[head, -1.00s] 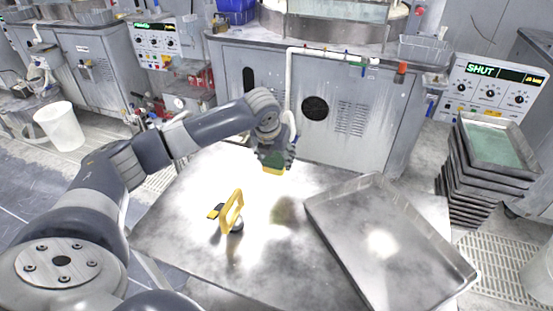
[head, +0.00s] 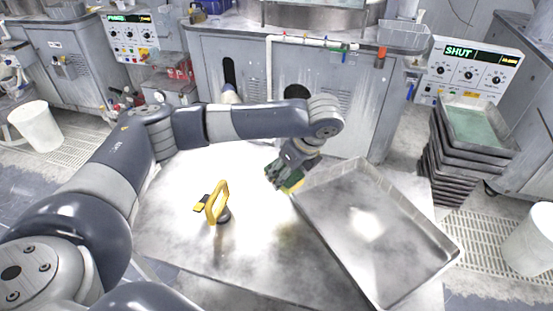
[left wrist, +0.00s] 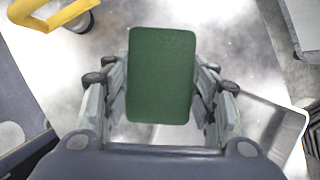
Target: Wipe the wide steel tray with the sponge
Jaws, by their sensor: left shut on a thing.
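The wide steel tray (head: 375,225) lies on the right part of the steel table, with a low raised rim. My left gripper (head: 284,178) is shut on the sponge (head: 291,185), which has a green side and a yellow side. It holds the sponge above the table, by the tray's upper left corner. In the left wrist view the green face of the sponge (left wrist: 161,75) sits between the fingers, and the tray's corner (left wrist: 285,125) shows at lower right. The right gripper is in neither view.
A yellow-handled tool (head: 217,203) stands on the steel table (head: 180,235) left of the tray. A stack of dark trays (head: 465,150) stands beyond the table at right. A grey cabinet (head: 320,75) stands behind the table. The table's front middle is clear.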

